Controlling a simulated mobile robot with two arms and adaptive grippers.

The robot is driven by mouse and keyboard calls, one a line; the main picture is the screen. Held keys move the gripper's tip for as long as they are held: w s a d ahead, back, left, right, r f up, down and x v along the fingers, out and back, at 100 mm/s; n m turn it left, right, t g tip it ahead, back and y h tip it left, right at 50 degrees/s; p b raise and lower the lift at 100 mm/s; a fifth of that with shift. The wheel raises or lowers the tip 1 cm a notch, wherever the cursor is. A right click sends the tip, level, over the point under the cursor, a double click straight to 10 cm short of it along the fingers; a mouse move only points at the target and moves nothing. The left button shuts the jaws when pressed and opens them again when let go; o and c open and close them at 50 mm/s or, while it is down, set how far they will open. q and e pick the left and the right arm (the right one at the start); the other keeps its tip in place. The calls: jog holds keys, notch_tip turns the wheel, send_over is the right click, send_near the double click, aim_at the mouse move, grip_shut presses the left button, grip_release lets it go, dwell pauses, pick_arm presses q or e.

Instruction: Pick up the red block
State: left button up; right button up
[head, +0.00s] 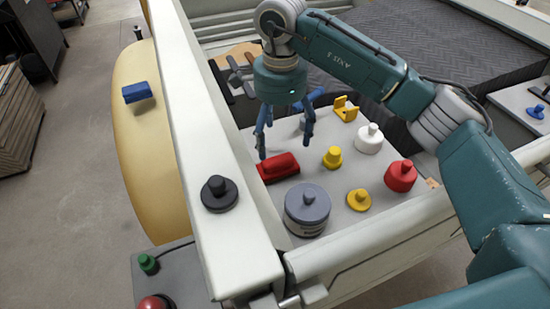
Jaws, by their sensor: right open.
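The red block (283,168) lies on a grey surface inside the white-walled frame, near its left wall. It is long and low with a raised part on top. My right gripper (284,144) comes in from the right, points down with its blue fingers spread, and is open just above and behind the block. One fingertip is close to the block's left end; I cannot tell whether it touches. My left gripper is not in view.
A grey lidded jar (307,209) stands in front of the block. A yellow knobbed piece (333,157), a white one (369,139) and a red round one (400,176) stand to the right. A black knob (219,193) sits on the white wall (200,110).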

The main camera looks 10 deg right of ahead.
aim_at(280, 163)
jog(key=f, duration=0.1)
jog(key=s+f+p, duration=0.1)
jog(key=f, duration=0.1)
jog(key=shift+f, duration=0.15)
jog(key=shift+w+f+p, duration=0.15)
jog(key=shift+f+p, duration=0.2)
jog(key=shift+f, duration=0.3)
jog(key=f+p, duration=0.2)
jog(key=f, duration=0.1)
jog(key=shift+s+f, duration=0.25)
jog(key=shift+s, duration=0.1)
jog(key=shift+f, duration=0.35)
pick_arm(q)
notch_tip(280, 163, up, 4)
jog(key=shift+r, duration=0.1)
pick_arm(e)
jog(key=shift+w+f, duration=0.1)
jog(key=shift+f, duration=0.15)
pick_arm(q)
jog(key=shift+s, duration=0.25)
pick_arm(e)
jog(key=c, duration=1.3)
